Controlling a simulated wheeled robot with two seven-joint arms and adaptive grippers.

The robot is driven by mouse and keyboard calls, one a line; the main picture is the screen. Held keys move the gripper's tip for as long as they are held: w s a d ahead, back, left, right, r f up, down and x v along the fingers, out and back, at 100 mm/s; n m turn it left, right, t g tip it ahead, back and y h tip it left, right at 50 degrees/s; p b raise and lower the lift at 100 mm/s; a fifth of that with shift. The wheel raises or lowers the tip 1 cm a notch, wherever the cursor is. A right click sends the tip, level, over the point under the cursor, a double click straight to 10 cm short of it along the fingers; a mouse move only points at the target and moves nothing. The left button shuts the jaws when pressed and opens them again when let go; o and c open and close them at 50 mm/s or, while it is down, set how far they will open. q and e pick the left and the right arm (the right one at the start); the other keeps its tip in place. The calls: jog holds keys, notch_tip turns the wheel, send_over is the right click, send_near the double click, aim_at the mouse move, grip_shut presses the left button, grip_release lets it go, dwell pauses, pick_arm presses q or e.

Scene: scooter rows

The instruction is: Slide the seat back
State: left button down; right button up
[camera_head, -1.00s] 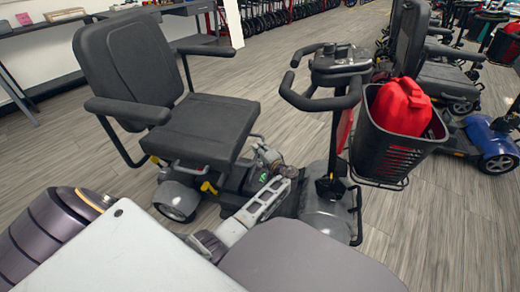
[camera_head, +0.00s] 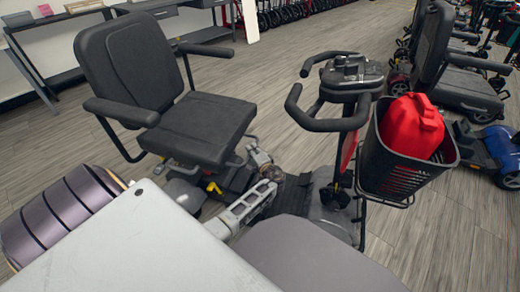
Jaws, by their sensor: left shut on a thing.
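The scooter's black seat (camera_head: 203,128) has a tall backrest (camera_head: 128,62) and two armrests, and faces the tiller (camera_head: 345,90) at its right. My left gripper (camera_head: 262,162) is low in front of the seat's front right corner, at the end of my grey arm link. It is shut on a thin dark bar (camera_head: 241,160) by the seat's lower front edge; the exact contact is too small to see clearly. A yellow lever (camera_head: 213,187) shows under the seat. My right gripper is not in view.
A black basket (camera_head: 388,178) holding a red bag (camera_head: 412,127) hangs on the tiller, right of my left gripper. More scooters (camera_head: 460,85) stand at the right. Desks (camera_head: 50,58) line the wall at the back left. Open floor lies behind the scooter.

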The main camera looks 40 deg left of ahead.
pick_arm(q)
jog(key=a, duration=0.2)
jog(key=s+a, duration=0.1)
jog(key=a, duration=0.1)
jog(key=shift+s, duration=0.1)
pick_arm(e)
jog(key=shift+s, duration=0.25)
pick_arm(q)
jog(key=c, duration=1.4)
grip_release()
jog(key=shift+d, duration=0.1)
jog(key=shift+d, duration=0.1)
jog(key=v, duration=1.1)
jog(key=shift+s+d, duration=0.25)
jog(key=shift+d, duration=0.1)
